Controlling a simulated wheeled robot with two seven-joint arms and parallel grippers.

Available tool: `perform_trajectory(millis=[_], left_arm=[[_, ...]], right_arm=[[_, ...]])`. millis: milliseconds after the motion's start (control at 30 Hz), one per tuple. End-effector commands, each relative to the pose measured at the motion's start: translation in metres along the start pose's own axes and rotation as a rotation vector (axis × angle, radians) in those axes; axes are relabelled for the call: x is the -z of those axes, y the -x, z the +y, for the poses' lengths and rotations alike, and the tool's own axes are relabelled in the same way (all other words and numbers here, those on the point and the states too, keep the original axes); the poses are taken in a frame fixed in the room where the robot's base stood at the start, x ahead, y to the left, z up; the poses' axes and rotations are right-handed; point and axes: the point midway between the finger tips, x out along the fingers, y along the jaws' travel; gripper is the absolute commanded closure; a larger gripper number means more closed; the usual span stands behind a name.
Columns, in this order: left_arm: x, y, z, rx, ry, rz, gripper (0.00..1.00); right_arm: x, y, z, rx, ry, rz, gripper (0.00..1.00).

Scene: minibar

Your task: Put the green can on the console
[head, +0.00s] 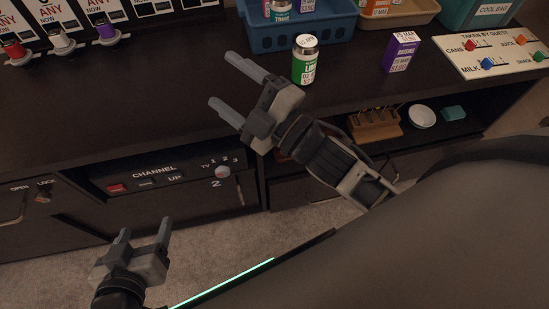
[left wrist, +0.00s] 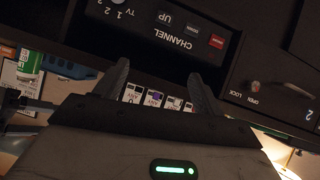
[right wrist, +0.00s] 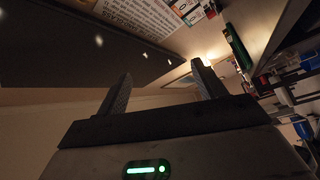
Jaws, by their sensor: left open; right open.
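The green can (head: 305,60), with a silver top and a white label, stands upright on the dark console top (head: 130,110) in the head view, in front of the blue bin. It also shows at the left edge of the left wrist view (left wrist: 29,66). My right gripper (head: 224,86) is open and empty over the console, to the left of the can and apart from it. My left gripper (head: 145,233) is open and empty, low in front of the console's channel panel. The right wrist view shows its open fingers (right wrist: 160,78) with nothing between them.
A blue bin (head: 302,35) holding cans stands behind the green can. A purple box (head: 401,52) and a white knob board (head: 495,52) are to its right. Dispensers (head: 60,38) line the back left. A channel panel (head: 158,174) and an open shelf (head: 440,133) are below; the console's middle left is clear.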

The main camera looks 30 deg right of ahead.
Motion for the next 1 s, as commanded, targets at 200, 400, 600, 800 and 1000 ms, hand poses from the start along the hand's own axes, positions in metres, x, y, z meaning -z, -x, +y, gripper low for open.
perform_trajectory(millis=[200, 400, 600, 800, 1000], left_arm=[[0.000, 0.000, 0.000, 0.000, 0.000, 0.000, 0.31], [0.000, 0.000, 0.000, 0.000, 0.000, -0.001, 0.31], [-0.001, 0.000, 0.000, 0.000, 0.000, -0.002, 0.31], [0.011, 0.011, 0.001, 0.010, -0.016, -0.018, 0.31], [-0.001, 0.008, -0.003, 0.020, -0.036, -0.043, 0.31]], right_arm=[[-0.057, 0.096, -0.111, 0.184, -0.959, -0.617, 0.31], [-0.055, 0.129, -0.142, 0.216, -1.214, -0.789, 0.31], [-0.054, 0.130, -0.143, 0.218, -1.218, -0.793, 0.31], [-0.050, 0.128, -0.130, 0.229, -1.189, -0.807, 0.31], [-0.053, 0.130, -0.134, 0.236, -1.170, -0.818, 0.31]])
